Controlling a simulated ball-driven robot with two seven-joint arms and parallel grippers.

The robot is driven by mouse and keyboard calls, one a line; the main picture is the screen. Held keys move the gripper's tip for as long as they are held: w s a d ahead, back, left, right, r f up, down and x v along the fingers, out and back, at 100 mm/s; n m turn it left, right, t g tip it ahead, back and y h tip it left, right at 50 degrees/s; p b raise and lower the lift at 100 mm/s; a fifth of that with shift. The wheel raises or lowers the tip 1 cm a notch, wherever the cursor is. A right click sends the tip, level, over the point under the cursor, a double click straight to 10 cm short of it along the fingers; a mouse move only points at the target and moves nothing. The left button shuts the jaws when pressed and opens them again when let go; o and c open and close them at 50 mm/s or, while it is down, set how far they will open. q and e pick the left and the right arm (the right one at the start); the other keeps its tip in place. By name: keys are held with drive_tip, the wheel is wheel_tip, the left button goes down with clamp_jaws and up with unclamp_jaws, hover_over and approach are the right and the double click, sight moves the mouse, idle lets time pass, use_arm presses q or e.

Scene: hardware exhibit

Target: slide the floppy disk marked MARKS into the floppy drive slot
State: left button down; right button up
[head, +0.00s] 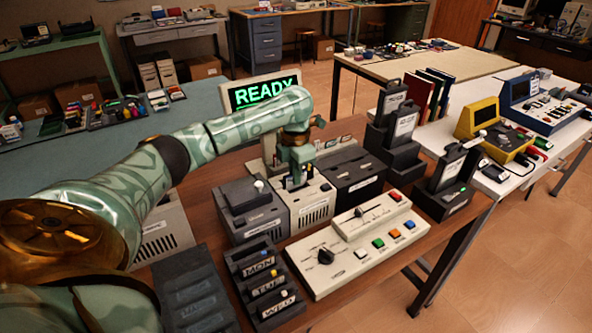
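My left gripper (297,178) points down over a beige box (313,208) with vents and a label on its front. A small dark piece shows at the fingertips. I cannot tell whether it is a disk in the grip or part of the box's top, nor whether the fingers are open or shut. Several thin cards or disks (331,143) stand in a beige holder just behind and right of the gripper. No MARKS lettering is readable. The drive slot cannot be made out; the gripper covers part of the box top. My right gripper is not in view.
Dark boxes stand left (250,208) and right (352,175) of the beige box. In front are a beige control panel (357,244) and a dark MON-TUE-WED rack (264,284). A READY screen (262,92) stands behind. Tall dark holders (449,180) are at right.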

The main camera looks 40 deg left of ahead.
use_arm(q)
drive_tip(key=shift+f, duration=0.5)
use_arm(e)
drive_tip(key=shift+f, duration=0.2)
use_arm(q)
drive_tip(key=c, duration=1.6)
unclamp_jaws()
drive_tip(key=shift+r, duration=0.15)
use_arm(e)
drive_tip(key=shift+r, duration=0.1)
